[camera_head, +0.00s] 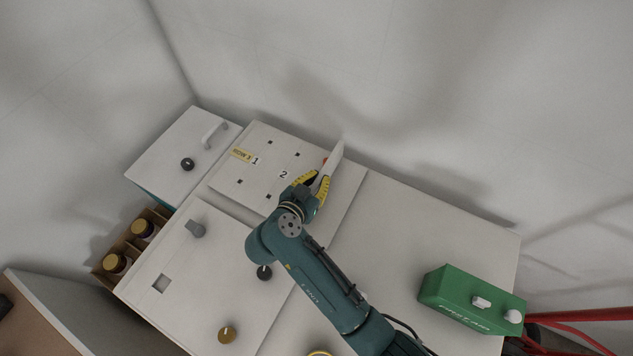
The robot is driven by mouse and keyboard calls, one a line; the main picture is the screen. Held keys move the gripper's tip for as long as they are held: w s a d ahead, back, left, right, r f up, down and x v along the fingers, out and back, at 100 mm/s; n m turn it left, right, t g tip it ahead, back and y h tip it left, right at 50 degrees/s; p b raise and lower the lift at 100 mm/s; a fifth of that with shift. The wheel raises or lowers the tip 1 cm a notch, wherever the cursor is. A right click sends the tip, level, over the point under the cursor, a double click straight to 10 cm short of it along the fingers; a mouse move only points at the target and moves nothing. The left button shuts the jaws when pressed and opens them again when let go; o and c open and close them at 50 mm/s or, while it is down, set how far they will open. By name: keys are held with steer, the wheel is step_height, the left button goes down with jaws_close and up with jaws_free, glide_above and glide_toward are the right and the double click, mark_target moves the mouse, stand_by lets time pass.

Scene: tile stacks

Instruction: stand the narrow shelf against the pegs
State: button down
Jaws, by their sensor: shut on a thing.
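My gripper (319,186) is over the right part of a white board (225,185) and is shut on a thin pale panel, which looks like the narrow shelf (335,157). The panel shows as a narrow wedge reaching toward the back wall, seen nearly edge-on. Whether it touches the board cannot be told. Several small dark square marks (297,155) lie on the board around the printed numbers 1 and 2; I cannot tell whether they are pegs or holes. A small red spot shows beside the panel, mostly hidden by the gripper.
A white box with a handle (215,134) and black knob stands at left. A panel with knobs (190,270) lies in front, beside a brown crate with gold-capped jars (116,263). A green box (470,300) is at right. The tabletop between (430,235) is clear.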

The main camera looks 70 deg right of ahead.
steer(key=shift+f, duration=0.8)
steer(key=shift+r, duration=0.1)
steer(key=c, duration=1.2)
jaws_free()
steer(key=shift+c, duration=0.2)
steer(key=p+v, duration=0.2)
steer(key=v, duration=1)
steer(key=shift+s, duration=0.1)
